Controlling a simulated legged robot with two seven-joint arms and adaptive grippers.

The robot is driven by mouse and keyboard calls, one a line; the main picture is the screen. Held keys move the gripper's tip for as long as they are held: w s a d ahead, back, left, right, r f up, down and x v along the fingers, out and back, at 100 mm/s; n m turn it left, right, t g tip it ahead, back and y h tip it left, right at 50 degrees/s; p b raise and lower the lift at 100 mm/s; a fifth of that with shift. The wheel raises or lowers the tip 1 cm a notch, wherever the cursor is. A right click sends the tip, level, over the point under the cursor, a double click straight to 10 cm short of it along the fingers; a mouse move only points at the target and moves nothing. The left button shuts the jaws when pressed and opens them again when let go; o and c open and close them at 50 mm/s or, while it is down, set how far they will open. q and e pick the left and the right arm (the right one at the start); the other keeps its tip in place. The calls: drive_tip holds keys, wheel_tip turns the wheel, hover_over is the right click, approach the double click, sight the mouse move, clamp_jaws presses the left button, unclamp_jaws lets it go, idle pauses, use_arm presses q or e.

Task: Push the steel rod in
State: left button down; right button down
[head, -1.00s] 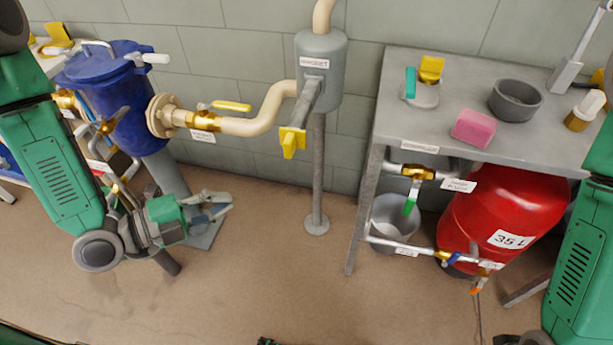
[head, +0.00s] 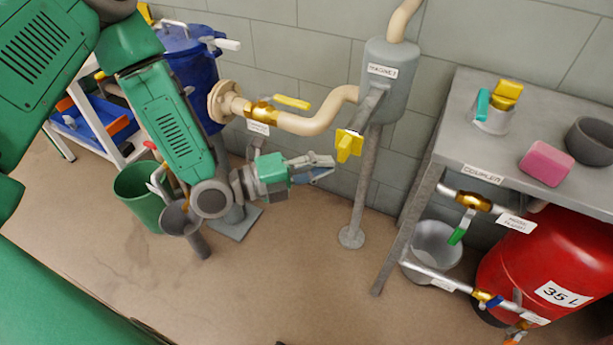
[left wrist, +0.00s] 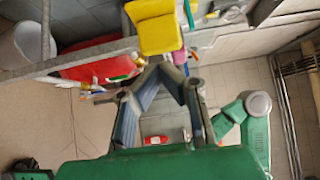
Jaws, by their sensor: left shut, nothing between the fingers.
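The steel rod (head: 371,110) sticks out of the grey magnet housing (head: 388,78) on the wall side. Its outer end carries a yellow handle (head: 349,145). My left gripper (head: 330,166) is shut and empty, just left of and slightly below the yellow handle in the head view. In the left wrist view, the yellow handle (left wrist: 155,27) is just beyond the closed fingertips (left wrist: 168,72). I cannot tell whether they touch it. My right gripper is not in view.
A cream pipe (head: 310,124) with a yellow-handled valve runs into the housing from the blue tank (head: 190,65). A support post (head: 361,195) stands below. The grey table (head: 458,130) and red tank (head: 515,270) are to the right. The floor in front is clear.

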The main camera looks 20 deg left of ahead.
sight(361, 109)
use_arm(q)
drive_tip(key=shift+w+a, duration=0.15)
drive_tip(key=shift+w, duration=0.5)
drive_tip(key=shift+w+d, duration=0.1)
drive_tip(key=shift+d, duration=0.15)
drive_tip(key=w+b, duration=0.2)
drive_tip(key=w, duration=0.4)
drive_tip(key=w+b, duration=0.2)
drive_tip(key=w, duration=0.4)
drive_tip(key=w+b, duration=0.2)
drive_tip(key=w, duration=0.4)
drive_tip(key=shift+w+d+b, duration=0.25)
drive_tip(key=shift+w+b, duration=0.05)
drive_tip(key=shift+w, duration=0.1)
